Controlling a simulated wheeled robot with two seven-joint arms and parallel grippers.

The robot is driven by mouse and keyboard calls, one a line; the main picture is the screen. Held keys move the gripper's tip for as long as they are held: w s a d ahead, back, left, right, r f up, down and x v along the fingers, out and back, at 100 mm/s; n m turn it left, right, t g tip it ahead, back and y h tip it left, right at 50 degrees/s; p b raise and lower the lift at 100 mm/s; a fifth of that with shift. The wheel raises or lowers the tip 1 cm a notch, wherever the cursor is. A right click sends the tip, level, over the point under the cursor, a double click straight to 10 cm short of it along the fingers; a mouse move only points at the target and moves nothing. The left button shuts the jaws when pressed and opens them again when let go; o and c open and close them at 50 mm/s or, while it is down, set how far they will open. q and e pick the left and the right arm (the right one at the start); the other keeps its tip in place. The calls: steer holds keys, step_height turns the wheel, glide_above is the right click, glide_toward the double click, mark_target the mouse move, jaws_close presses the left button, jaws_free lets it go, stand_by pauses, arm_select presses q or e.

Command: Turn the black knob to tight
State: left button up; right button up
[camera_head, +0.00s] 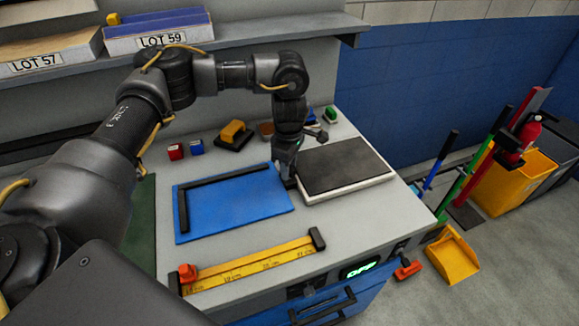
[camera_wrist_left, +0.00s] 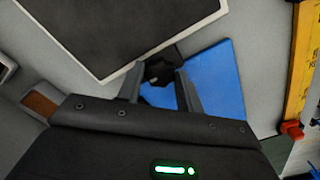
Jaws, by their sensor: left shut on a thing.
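In the left wrist view the black knob (camera_wrist_left: 158,69) sits between the two fingers of my left gripper (camera_wrist_left: 160,80), which is shut on it. The knob is beside the corner of the blue board and the white edge of the dark panel. In the head view my left gripper (camera_head: 288,178) reaches down to the table between the blue board (camera_head: 245,205) and the dark-topped white panel (camera_head: 345,165). The knob is mostly hidden there by the gripper. No tight mark can be read in either view. My right gripper is in neither view.
A yellow ruler (camera_head: 250,264) with a red slider (camera_head: 187,272) lies along the front. A red block (camera_head: 175,151), a blue block (camera_head: 196,147) and a yellow-topped block (camera_head: 232,133) stand behind. A display (camera_head: 360,270) on the front reads OFF.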

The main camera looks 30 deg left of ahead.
arm_select(q)
steer(key=shift+s+f, duration=0.1)
steer(key=shift+f, duration=0.05)
stand_by(0.4)
steer(key=o, duration=1)
step_height(320, 180, up, 11)
